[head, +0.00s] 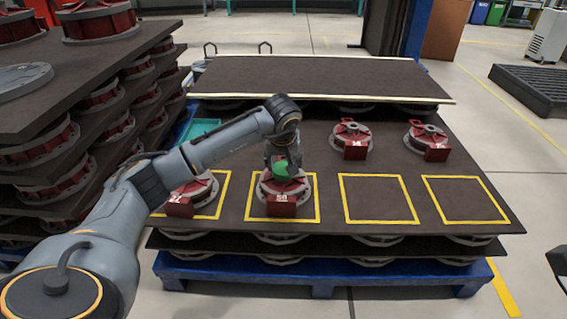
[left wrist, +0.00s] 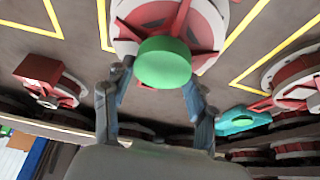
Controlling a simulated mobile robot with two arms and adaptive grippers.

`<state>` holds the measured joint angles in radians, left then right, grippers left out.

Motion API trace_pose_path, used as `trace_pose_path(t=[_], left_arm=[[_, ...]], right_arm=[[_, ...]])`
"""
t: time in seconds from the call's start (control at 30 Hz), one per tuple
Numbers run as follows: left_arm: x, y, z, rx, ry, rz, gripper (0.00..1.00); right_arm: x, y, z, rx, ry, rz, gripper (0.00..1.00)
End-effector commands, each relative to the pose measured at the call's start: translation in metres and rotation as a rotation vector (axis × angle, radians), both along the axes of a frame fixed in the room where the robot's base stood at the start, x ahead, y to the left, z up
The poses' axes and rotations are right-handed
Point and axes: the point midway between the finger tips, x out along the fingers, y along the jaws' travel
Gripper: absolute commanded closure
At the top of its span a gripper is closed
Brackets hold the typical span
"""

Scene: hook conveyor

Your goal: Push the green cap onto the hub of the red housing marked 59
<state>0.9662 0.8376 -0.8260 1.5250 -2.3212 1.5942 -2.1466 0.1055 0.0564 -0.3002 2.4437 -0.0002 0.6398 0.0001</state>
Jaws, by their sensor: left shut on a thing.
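The red housing marked 59 (head: 288,187) sits on its grey flange inside a yellow square, second from the left on the dark board. The green cap (head: 284,171) is over the middle of this housing. My left gripper (head: 277,158) reaches down from above and is shut on the cap. In the left wrist view the cap (left wrist: 163,62) is between the two fingers, in front of the housing's red ribs (left wrist: 205,52). The cap hides the hub, so I cannot tell whether it touches or is seated.
Another red housing (head: 196,188) stands close by on the left, partly behind my arm. Two more housings (head: 351,140) (head: 427,141) stand at the back right. Two yellow squares on the right (head: 378,198) are empty. A teal tray (head: 197,131) lies behind my arm. Stacked boards (head: 60,95) rise at left.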

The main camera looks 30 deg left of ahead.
Motion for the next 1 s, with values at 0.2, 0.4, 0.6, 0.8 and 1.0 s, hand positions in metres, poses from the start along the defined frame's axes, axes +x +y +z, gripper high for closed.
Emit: trace_pose_path(t=[0.2, 0.4, 0.6, 0.8, 1.0], left_arm=[[0.0, 0.0, 0.0, 0.0, 0.0, 0.0, 0.23], [0.0, 0.0, 0.0, 0.0, 0.0, 0.0, 0.16], [0.0, 0.0, 0.002, 0.0, -0.001, 0.0, 0.16], [-0.008, -0.005, 0.026, 0.002, -0.005, 0.0, 0.16], [-0.022, -0.014, 0.067, 0.001, -0.007, -0.001, 0.16]], right_arm=[[0.0, 0.0, 0.0, 0.0, -0.001, 0.0, 0.6], [0.0, 0.0, 0.0, 0.0, -0.001, 0.0, 0.6], [0.001, 0.0, 0.0, -0.001, 0.002, -0.001, 0.6], [0.001, 0.0, 0.0, -0.001, 0.002, 0.0, 0.6], [0.0, 0.0, 0.0, 0.0, 0.001, 0.0, 0.6]])
